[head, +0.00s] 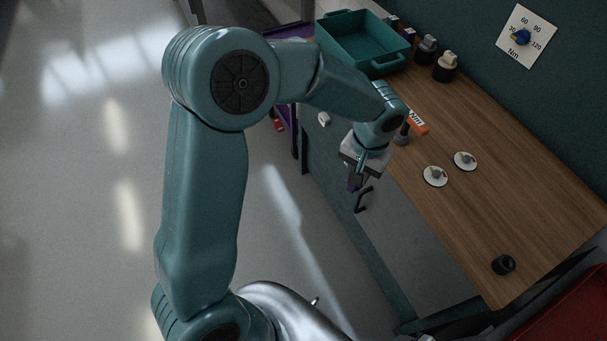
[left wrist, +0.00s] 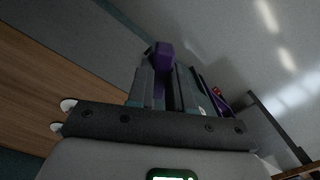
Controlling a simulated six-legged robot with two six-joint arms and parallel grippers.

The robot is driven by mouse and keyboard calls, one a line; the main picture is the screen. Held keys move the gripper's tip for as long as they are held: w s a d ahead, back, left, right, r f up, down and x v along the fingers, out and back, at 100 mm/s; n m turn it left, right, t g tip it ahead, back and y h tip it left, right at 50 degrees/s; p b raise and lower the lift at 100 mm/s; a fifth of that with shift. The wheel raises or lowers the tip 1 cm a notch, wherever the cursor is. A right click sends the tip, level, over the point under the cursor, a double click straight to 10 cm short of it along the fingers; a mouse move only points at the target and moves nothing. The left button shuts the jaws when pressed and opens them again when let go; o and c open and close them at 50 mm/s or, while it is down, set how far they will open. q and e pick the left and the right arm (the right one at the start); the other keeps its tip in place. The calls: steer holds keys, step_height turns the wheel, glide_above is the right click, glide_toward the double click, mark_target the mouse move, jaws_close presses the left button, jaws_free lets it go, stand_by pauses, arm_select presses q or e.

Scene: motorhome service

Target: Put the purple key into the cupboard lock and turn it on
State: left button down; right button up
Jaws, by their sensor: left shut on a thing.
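My left gripper (head: 355,178) is in front of the cupboard (head: 405,240), just off the left edge of the worktop. It is shut on the purple key (head: 352,186), which points downward. In the left wrist view the purple key (left wrist: 163,57) sticks out between the fingertips (left wrist: 165,75). Most of the key is hidden by the fingers. The cupboard's dark handle (head: 363,199) is close beside the gripper in the picture. I cannot make out the lock clearly. A small pale fitting (head: 324,119) shows on the front farther back. My right gripper is not in view.
The wooden worktop (head: 500,200) carries two white discs with knobs (head: 435,176), a black cylinder (head: 503,265), an orange tag (head: 417,122) and a teal bin (head: 395,62). A dial plate (head: 540,38) hangs on the wall. The floor (head: 80,200) to the left is clear.

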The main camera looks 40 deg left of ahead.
arm_select(q)
steer(key=s+d+f+n+g+h+b, duration=0.25)
steer(key=f+n+g+b, duration=0.45)
steer(key=f+n+b, duration=0.8)
steer(key=w+a+f+n+t+h+b, duration=0.1)
steer(key=w+a+f+n+t+b, duration=0.2)
steer(key=a+n+t, duration=0.4)
steer(key=w+a+f+n+t+h+b, duration=0.2)
steer(key=a+f+n+t+b, duration=0.3)
steer(key=n, duration=1)
steer(key=w+a+f+n+t+h+b, duration=0.1)
steer(key=w+a+f+n+t+b, duration=0.3)
steer(key=a+n+t, duration=0.5)
steer(key=n+t+b, duration=0.1)
steer(key=t+b, duration=0.1)
steer(key=shift+f+n+t+h, duration=0.25)
steer(key=shift+n+t+h, duration=0.05)
steer(key=shift+n+h, duration=0.1)
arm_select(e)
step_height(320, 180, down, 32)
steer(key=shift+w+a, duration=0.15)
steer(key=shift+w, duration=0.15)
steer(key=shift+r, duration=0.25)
